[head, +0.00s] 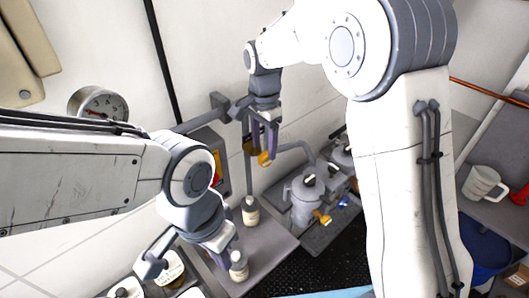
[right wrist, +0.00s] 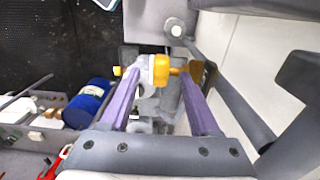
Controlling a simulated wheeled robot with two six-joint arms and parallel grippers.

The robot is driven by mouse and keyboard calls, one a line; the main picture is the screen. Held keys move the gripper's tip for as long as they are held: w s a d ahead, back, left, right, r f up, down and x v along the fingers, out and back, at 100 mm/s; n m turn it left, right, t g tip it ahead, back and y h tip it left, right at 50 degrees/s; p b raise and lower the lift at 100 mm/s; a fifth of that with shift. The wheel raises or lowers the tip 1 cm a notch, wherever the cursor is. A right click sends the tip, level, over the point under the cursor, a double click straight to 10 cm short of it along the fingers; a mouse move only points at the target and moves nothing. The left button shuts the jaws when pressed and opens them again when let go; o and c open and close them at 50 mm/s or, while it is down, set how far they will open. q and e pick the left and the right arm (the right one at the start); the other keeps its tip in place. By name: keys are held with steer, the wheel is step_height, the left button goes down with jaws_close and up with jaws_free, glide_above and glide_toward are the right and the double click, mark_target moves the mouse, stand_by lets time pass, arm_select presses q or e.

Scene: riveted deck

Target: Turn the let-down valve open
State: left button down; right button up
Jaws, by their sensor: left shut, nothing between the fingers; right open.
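A yellow-orange valve handle (head: 264,159), which I take to be the let-down valve's, shows at the wall-side pipework in the head view. In the right wrist view the yellow-orange part (right wrist: 161,70) lies between the tips of my purple fingers. My right gripper (head: 265,143) is open around or just short of it; I cannot tell whether a finger touches it.
A grey metal pot (head: 302,200) with a second yellow fitting (head: 321,216) stands right of the valve. A round gauge (head: 97,103) is at left. A mug (head: 484,183) and blue bin (head: 486,246) are at right.

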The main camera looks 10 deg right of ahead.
mark_target(264, 154)
steer(key=shift+f+p, duration=0.5)
steer(key=shift+f, duration=1.75)
jaws_close()
